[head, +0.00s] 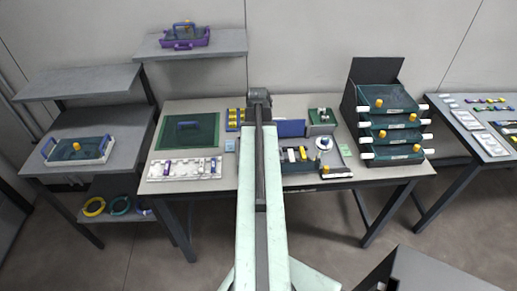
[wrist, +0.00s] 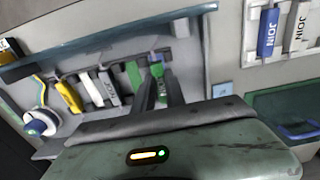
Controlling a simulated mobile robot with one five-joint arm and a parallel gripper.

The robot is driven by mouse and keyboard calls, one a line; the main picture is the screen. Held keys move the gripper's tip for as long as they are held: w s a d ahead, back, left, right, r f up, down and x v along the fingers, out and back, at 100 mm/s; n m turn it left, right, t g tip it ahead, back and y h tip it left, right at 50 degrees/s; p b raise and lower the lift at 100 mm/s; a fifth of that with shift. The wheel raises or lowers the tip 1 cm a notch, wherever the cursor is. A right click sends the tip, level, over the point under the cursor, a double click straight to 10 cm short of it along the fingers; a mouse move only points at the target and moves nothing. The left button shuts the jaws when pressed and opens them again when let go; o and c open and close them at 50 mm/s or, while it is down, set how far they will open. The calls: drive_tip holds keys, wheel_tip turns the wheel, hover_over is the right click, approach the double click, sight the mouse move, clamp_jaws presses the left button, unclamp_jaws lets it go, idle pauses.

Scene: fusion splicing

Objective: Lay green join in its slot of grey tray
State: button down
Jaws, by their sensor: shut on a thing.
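In the wrist view my gripper's two dark fingers (wrist: 159,92) are shut on the green join (wrist: 157,70), of which only a small part shows between them. They are over or at the near end of a dark blue-edged rack (wrist: 110,41) holding yellow, white and dark joins; the gap in height cannot be told. Another green piece (wrist: 133,74) is just left of the fingers. The light grey tray (head: 152,173), with joins in some slots, is at the front left of the table; its edge is at the wrist view's upper right. My arm hides the fingers in the head view.
A green mat (head: 187,131) lies behind the grey tray. A round white spool-like thing (head: 323,143) sits right of the rack. A stack of green trays (head: 389,125) stands at the table's right. Shelves with tool trays are at the left.

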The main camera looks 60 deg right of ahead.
wheel_tip(320, 180, up, 8)
drive_tip(key=p, duration=0.6)
drive_tip(key=shift+f, duration=0.15)
drive_tip(key=s+d, duration=0.3)
drive_tip(key=s, duration=0.1)
wheel_tip(320, 180, down, 11)
drive_tip(key=b, duration=1)
drive_tip(key=shift+w+a+r, duration=0.1)
drive_tip(key=shift+w+r, duration=0.05)
drive_tip(key=shift+r, duration=0.3)
drive_tip(key=c, duration=1.8)
unclamp_jaws()
drive_tip(key=shift+f, duration=0.2)
drive_tip(key=o, duration=0.4)
drive_tip(key=shift+r, duration=0.1)
